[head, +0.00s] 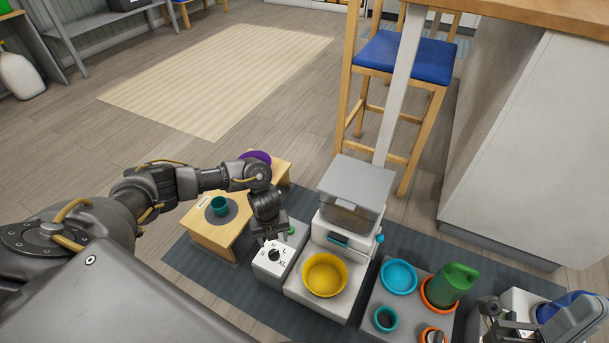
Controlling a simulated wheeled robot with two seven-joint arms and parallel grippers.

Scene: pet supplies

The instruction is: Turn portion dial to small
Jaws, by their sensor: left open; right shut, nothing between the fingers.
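The portion dial (274,255) is a small black knob on the white top of a grey box. Letters S, M, L and XL are printed around it. I cannot tell for sure which letter the knob points at. My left gripper (268,238) hangs just above and behind the dial with its fingers pointing down. It is open and holds nothing, and it seems apart from the knob. The feeder (352,190) with a grey lid stands right of the box. My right gripper (490,310) is at the lower right, shut and empty, far from the dial.
A yellow bowl (324,274) sits under the feeder. A wooden stand (222,236) with a teal cup (219,205) is to the left. A grey block (408,305) with a blue bowl (399,276) and a green jug (455,283) is to the right. A stool (405,58) stands behind.

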